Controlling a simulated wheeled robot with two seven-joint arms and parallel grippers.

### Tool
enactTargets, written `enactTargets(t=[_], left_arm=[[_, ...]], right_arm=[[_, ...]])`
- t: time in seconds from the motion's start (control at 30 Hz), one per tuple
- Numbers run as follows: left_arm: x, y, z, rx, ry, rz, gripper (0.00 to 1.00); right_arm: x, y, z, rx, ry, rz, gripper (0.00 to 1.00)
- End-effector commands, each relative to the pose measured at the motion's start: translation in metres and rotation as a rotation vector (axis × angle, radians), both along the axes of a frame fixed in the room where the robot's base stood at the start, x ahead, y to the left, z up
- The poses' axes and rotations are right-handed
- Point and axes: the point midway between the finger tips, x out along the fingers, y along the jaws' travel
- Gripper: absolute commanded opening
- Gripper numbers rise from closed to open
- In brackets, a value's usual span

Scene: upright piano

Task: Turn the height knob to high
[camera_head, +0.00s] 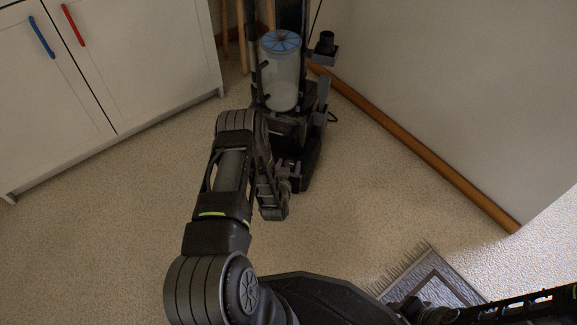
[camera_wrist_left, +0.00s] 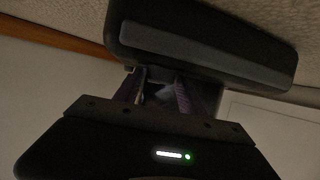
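An upright vacuum cleaner with a clear, blue-topped bin (camera_head: 282,78) stands on the carpet, its dark base (camera_head: 311,165) low on the floor. My left arm bends down in front of it, with its hand end beside the base. In the left wrist view, the two fingers of my left gripper (camera_wrist_left: 160,84) are apart and reach up to a dark, rounded housing (camera_wrist_left: 205,50) close in front. Their tips are partly hidden, so I cannot tell whether they hold anything. I cannot make out the height knob. My right gripper's fingers do not show.
A white cabinet (camera_head: 105,70) with a blue handle (camera_head: 41,36) and a red handle (camera_head: 73,25) stands at left. A pale wall (camera_head: 460,80) with a wooden baseboard (camera_head: 430,160) runs along the right. A fringed grey rug (camera_head: 432,272) lies at lower right. The carpet at left is clear.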

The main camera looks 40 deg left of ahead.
Motion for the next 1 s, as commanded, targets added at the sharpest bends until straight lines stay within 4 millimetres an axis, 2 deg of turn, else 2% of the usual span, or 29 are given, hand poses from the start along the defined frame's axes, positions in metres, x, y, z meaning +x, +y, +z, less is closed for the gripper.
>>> enactTargets(t=[0.07, 0.57, 1.0], left_arm=[[-0.0002, -0.0001, -0.0001, 0.000, 0.000, 0.000, 0.41], [-0.0004, -0.0004, -0.0004, 0.000, 0.001, 0.000, 0.00], [-0.0008, 0.0006, -0.0003, 0.000, 0.001, -0.047, 0.00]], right_arm=[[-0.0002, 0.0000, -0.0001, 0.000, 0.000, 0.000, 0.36], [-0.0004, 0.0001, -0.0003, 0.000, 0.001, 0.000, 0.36], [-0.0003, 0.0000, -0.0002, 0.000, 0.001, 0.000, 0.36]])
